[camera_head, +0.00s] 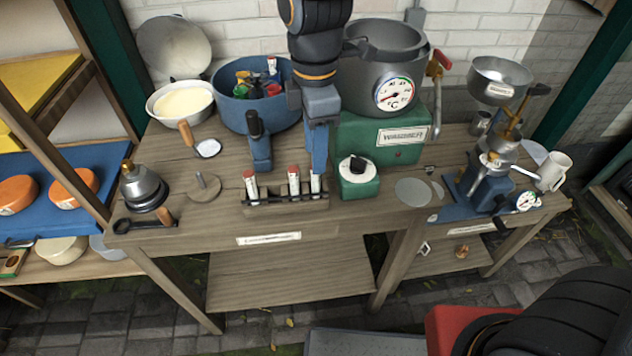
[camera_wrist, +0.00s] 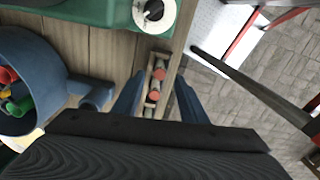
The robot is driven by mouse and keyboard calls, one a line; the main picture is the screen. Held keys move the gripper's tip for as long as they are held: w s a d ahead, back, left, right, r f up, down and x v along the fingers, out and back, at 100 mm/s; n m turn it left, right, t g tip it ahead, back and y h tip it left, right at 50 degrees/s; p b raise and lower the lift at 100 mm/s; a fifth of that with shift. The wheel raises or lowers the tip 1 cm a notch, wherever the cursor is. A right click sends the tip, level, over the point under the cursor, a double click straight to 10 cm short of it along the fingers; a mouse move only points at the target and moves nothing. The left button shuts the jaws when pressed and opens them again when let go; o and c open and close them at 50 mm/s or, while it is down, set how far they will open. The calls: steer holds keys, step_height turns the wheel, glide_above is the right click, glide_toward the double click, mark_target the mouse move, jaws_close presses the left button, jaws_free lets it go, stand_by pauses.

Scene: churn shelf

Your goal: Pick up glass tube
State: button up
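Glass tubes with red caps and white labels stand in a small wooden rack (camera_head: 275,205) at the table's front: a left tube (camera_head: 251,185), a middle tube (camera_head: 293,183) and a right tube (camera_head: 315,183). My gripper (camera_head: 318,165) points down just behind the rack's right part in the head view. In the wrist view my gripper (camera_wrist: 158,80) is open, its blue fingers on either side of the rack (camera_wrist: 163,57). Red caps of two tubes (camera_wrist: 160,73) (camera_wrist: 154,96) show between the fingers. Contact with a tube cannot be made out. The lower rack is hidden by my gripper.
A blue pot (camera_head: 240,112) with a handle (camera_head: 260,150) stands left of my gripper, holding colourful items. A green box (camera_head: 358,180) with a black knob is close on the right. A large grey pot with a dial (camera_head: 393,95) stands behind. The table's front edge is near the rack.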

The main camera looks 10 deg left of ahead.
mark_target(316, 183)
steer(key=shift+f+p, duration=1)
steer(key=shift+f, duration=2.45)
jaws_close()
